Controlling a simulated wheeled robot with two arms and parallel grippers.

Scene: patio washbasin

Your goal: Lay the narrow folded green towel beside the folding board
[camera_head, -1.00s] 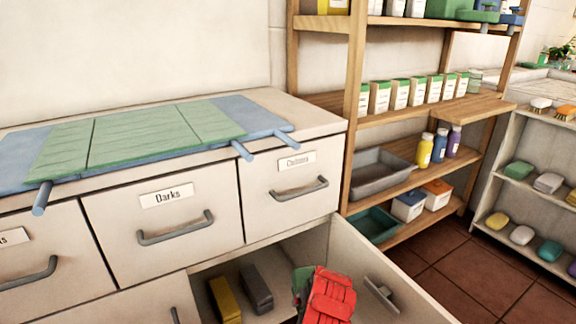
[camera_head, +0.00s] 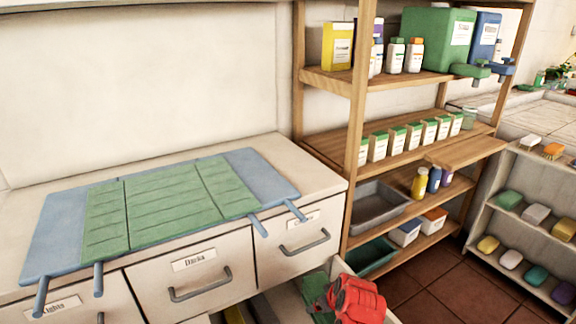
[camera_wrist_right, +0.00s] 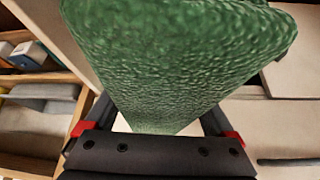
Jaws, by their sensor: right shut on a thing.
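A green folded towel (camera_wrist_right: 180,60) fills the upper middle of the right wrist view, and my right gripper (camera_wrist_right: 165,128) is shut on its narrow lower end. In the head view the red gripper (camera_head: 355,298) is at the bottom, with part of the towel (camera_head: 316,290) at its left, in front of the drawers. The blue folding board (camera_head: 262,175) lies on the cabinet top, its handles over the front edge. A creased green layer (camera_head: 170,203) covers its middle; I cannot tell whether it is cloth. My left gripper is not in view.
The cabinet top (camera_head: 290,165) has a bare strip right of the board. Drawers with grey handles (camera_head: 200,285) are below it. A wooden shelf (camera_head: 330,82) with bottles and boxes stands right of the cabinet. A low rack (camera_head: 530,200) of coloured bars is at far right.

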